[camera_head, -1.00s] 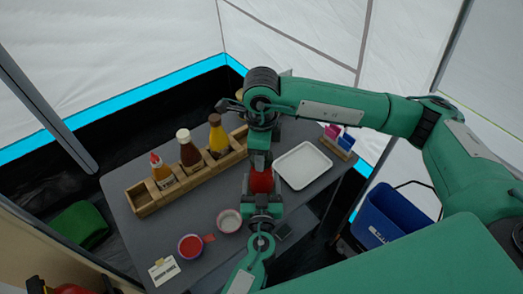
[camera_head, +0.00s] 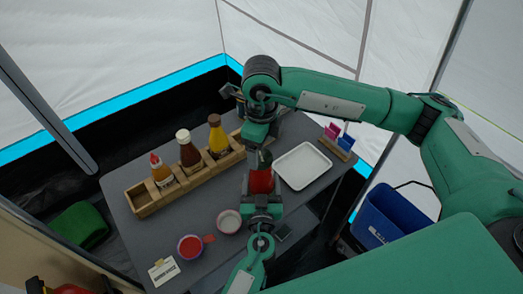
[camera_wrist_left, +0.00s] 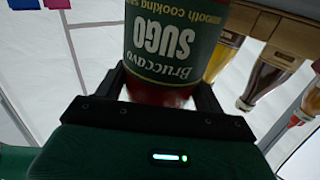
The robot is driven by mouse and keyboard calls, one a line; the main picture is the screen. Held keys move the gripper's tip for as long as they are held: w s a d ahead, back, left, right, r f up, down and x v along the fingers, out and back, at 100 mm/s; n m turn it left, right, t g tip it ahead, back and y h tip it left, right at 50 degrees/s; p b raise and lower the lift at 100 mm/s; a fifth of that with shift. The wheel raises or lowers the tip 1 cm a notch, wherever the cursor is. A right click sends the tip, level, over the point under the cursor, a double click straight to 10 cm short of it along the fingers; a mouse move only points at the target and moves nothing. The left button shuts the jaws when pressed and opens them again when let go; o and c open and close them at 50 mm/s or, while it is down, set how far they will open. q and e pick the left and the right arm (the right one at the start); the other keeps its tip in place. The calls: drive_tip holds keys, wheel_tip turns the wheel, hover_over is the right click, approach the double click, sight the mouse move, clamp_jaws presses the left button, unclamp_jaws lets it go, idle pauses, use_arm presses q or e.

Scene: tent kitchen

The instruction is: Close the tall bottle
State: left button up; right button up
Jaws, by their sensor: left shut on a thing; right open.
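The red sauce bottle (camera_head: 261,182), the one in my grip, stands about upright above the table. In the left wrist view the red bottle (camera_wrist_left: 175,45) has a dark green label reading "Bruccavo SUGO". My left gripper (camera_head: 262,199) is shut on its lower part; its fingers (camera_wrist_left: 160,92) flank the bottle in the wrist view. My right gripper (camera_head: 260,146) is open, just above and behind the bottle's top. The top looks dark and is partly screened by that gripper. I cannot tell whether a cap sits on it, or whether the right fingers touch it.
A wooden rack (camera_head: 147,199) holds several sauce bottles at the left. A white tray (camera_head: 303,166) lies to the right. Two small bowls, one red (camera_head: 190,246) and one pale (camera_head: 229,221), and a card (camera_head: 163,270) are near the front. A blue bin (camera_head: 391,220) stands right of the table.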

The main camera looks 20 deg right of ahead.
wheel_tip(320, 180, up, 10)
drive_tip(key=shift+f, duration=0.25)
use_arm(q)
drive_tip(key=o, duration=1.9)
drive_tip(key=shift+o, duration=0.2)
drive_tip(key=shift+s+a+f, duration=0.15)
drive_tip(key=shift+s, duration=0.3)
use_arm(e)
wheel_tip(320, 180, down, 5)
drive_tip(key=b, duration=0.5)
use_arm(q)
drive_tip(key=v, duration=1.2)
drive_tip(key=shift+s+a, duration=0.2)
drive_tip(key=shift+s, duration=0.15)
use_arm(e)
drive_tip(key=shift+f, duration=0.1)
